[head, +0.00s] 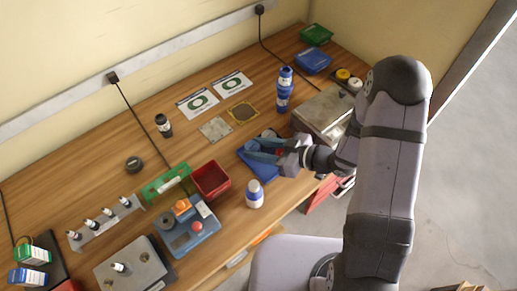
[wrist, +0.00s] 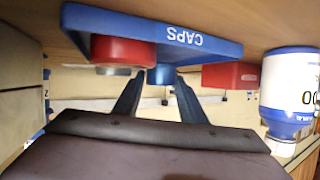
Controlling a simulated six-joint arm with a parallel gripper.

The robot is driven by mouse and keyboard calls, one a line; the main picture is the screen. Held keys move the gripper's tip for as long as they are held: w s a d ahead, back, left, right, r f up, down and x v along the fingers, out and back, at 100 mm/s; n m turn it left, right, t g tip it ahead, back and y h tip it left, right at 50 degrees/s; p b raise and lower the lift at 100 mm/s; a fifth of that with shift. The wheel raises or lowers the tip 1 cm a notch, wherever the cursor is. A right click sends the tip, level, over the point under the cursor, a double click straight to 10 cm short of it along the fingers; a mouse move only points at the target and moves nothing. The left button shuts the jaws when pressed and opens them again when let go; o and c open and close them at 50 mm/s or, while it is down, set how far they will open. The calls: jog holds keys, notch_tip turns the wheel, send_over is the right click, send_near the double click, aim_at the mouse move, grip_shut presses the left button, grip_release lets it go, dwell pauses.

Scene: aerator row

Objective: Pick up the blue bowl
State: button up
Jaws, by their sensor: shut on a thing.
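In the wrist view, which looks upside down, a small round blue bowl (wrist: 161,76) shows at the blue CAPS tray (wrist: 200,37). My gripper (wrist: 158,92) has its two dark fingers on either side of the bowl, shut on it. Whether the bowl is clear of the tray floor I cannot tell. A red round piece (wrist: 123,50) is in the tray beside it. In the head view, my gripper (head: 256,149) is low over the blue tray (head: 261,174) near the table's front edge; the bowl is hard to make out there.
A red bin (head: 211,180) stands left of the tray, and a white and blue bottle (head: 254,195) stands in front. A blue bottle (head: 284,90) stands behind. A grey metal box (head: 326,110) is to the right. The table (head: 110,190) has bare wood at the left.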

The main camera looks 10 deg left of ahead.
aim_at(258, 148)
jog(key=shift+r, duration=4.45)
jog(key=shift+a, duration=0.1)
